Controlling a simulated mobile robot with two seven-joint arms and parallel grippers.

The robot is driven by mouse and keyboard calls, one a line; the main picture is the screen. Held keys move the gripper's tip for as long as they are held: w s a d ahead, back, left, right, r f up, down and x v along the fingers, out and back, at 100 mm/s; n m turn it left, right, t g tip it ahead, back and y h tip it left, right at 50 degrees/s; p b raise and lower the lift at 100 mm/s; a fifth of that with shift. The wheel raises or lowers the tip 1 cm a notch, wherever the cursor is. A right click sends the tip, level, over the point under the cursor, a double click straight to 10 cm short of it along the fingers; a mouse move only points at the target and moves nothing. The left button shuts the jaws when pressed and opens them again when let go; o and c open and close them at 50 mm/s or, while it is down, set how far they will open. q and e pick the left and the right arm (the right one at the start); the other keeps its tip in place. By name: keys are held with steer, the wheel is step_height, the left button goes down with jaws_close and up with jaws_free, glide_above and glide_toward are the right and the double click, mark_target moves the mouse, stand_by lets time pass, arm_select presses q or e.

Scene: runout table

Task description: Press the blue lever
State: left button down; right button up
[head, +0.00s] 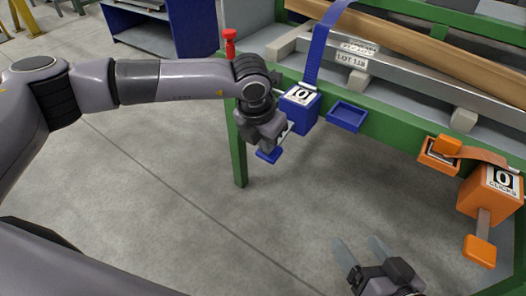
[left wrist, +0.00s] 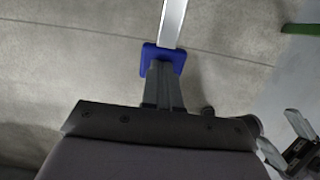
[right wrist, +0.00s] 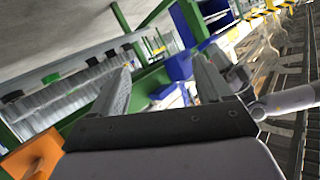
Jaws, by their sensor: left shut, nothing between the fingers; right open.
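The blue lever (head: 268,156) ends in a blue pad below and left of the blue box (head: 302,120), whose label reads 0. In the left wrist view the lever's pad (left wrist: 149,56) sits on a silver bar running up and away. My left gripper (head: 270,143) is shut and empty, its fingertips over the pad and touching or very close; I cannot tell which. The fingers hide part of the pad in the left wrist view. My right gripper (head: 359,246) is open and empty, low in front of the green table, away from both levers.
An orange box (head: 485,197) with an orange lever pad (head: 480,251) hangs at the right. A blue tray (head: 347,116) and an orange tray (head: 427,157) are on the green rail (head: 395,133). A red knob (head: 230,44) stands behind my left arm. The floor in front is clear.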

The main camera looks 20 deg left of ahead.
arm_select(q)
steer(key=shift+s+b+x, duration=0.2)
steer(key=shift+b+x, duration=0.35)
steer(key=shift+x, duration=0.35)
steer(key=shift+a+f+b, duration=0.1)
steer(key=shift+f+b, duration=0.3)
steer(key=shift+f, duration=0.25)
arm_select(e)
steer(key=shift+s+a+f, duration=0.1)
steer(key=shift+f, duration=0.15)
arm_select(q)
steer(key=shift+f, duration=0.3)
arm_select(e)
steer(key=shift+r+t, duration=0.15)
steer(key=shift+t, duration=0.15)
steer(key=shift+s, duration=0.1)
